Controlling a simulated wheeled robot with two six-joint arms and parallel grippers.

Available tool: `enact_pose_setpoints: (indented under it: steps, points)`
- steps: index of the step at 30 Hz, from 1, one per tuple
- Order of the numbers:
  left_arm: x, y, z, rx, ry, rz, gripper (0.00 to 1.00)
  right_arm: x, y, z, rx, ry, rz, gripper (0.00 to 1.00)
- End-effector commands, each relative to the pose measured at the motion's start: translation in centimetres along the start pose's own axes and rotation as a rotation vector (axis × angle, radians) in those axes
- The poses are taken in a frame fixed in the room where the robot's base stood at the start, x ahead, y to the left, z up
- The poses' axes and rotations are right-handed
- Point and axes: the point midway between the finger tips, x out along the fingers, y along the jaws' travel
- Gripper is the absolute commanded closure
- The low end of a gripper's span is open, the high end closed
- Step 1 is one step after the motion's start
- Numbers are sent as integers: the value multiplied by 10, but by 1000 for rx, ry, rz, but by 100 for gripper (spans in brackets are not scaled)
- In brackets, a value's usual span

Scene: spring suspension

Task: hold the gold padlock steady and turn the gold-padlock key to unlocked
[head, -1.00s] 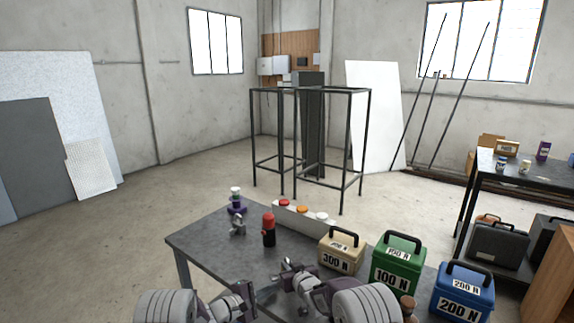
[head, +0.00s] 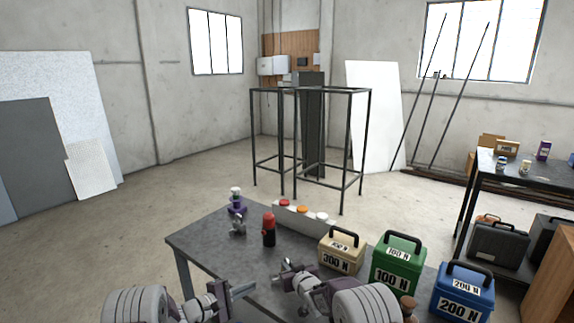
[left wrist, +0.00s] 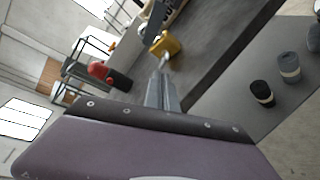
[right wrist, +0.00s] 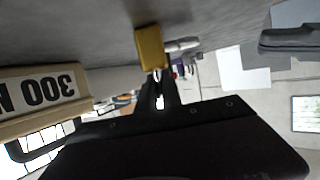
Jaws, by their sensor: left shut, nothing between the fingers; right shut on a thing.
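The gold padlock (right wrist: 150,48) is between the fingertips of my right gripper (right wrist: 158,72), which is shut on it; it also shows in the left wrist view (left wrist: 168,45). A small silvery piece (left wrist: 165,64), likely the key, sticks out from the padlock toward my left gripper; I cannot tell its turn angle. My left gripper (left wrist: 162,78) is shut and empty, its tips pointing at the padlock with a short gap. In the head view, my left gripper (head: 248,289) is lower left of my right gripper (head: 284,273); the padlock cannot be made out there.
On the grey table (head: 205,245) stand a red-and-black cylinder (head: 269,229), a small purple-and-white item (head: 236,198), a block with coloured buttons (head: 302,214), and the beige 300 N (head: 338,262), green 100 N (head: 398,277) and blue 200 N (head: 458,306) boxes.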

Motion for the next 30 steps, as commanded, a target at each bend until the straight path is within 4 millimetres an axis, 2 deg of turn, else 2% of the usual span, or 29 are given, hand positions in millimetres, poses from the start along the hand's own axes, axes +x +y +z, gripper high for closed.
enact_pose_setpoints:
  steps: [5, 12, 18, 30]
  points:
    - [7, -2, 4, -1, -1, -3, 100, 0, 0, 3, 0, -7, 0, 100]
    - [38, -2, 22, -1, -3, -3, 100, 0, 0, 3, 0, -6, 0, 100]
    - [57, -2, 31, -2, -1, -3, 100, 0, 0, 3, 0, -6, 0, 100]
    - [62, -2, 34, -3, 0, -2, 100, 0, 0, 3, 0, -5, 0, 100]
